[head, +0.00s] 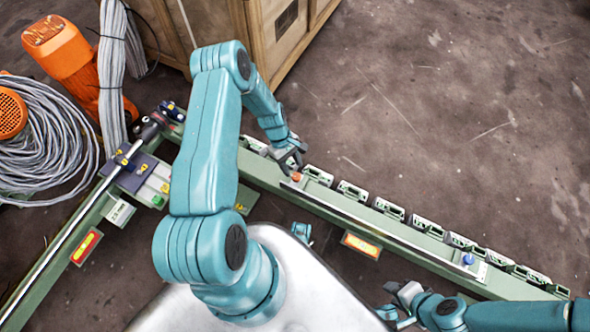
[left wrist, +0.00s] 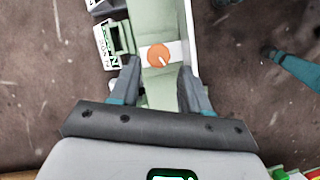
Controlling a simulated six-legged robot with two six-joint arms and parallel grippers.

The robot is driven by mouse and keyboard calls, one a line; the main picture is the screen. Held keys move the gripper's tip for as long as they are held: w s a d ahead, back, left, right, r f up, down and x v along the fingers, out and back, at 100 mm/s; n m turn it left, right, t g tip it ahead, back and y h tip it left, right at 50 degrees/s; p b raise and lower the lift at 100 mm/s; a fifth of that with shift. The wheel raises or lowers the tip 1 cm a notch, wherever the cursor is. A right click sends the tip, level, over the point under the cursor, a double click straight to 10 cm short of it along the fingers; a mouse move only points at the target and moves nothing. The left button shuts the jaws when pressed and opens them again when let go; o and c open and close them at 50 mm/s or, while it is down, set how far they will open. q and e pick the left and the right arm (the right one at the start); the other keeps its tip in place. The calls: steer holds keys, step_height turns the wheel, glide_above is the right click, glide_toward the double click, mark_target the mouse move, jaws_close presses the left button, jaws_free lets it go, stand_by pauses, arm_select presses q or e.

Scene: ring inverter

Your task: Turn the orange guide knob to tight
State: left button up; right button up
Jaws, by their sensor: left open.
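The orange guide knob (head: 296,177) sits on the green rail, close by the tips of my left gripper (head: 290,163). In the left wrist view the knob (left wrist: 158,55) is a round orange disc on a white plate, with a pale notch pointing toward the lower right. My left gripper (left wrist: 160,75) is open there, one finger on each side of the rail, with the knob just ahead between the fingertips. I see no finger touching the knob. Its tight and loose marks are not readable. My right gripper (head: 402,296) is low at the right, away from the knob; its finger gap is unclear.
The green rail (head: 380,236) runs to the lower right, with several green-and-white modules along its far edge. A blue knob (head: 468,259) sits further along it. A wooden crate (head: 285,35) stands behind. Cable coils (head: 45,140) lie at left. The floor at right is clear.

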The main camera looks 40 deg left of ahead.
arm_select(q)
steer(key=b+x, duration=0.1)
steer(key=x, duration=0.3)
steer(key=shift+w+d+f, duration=0.1)
steer(key=shift+d+f, duration=0.05)
steer(key=shift+f, duration=0.15)
steer(key=c, duration=0.8)
steer(key=shift+o, duration=0.2)
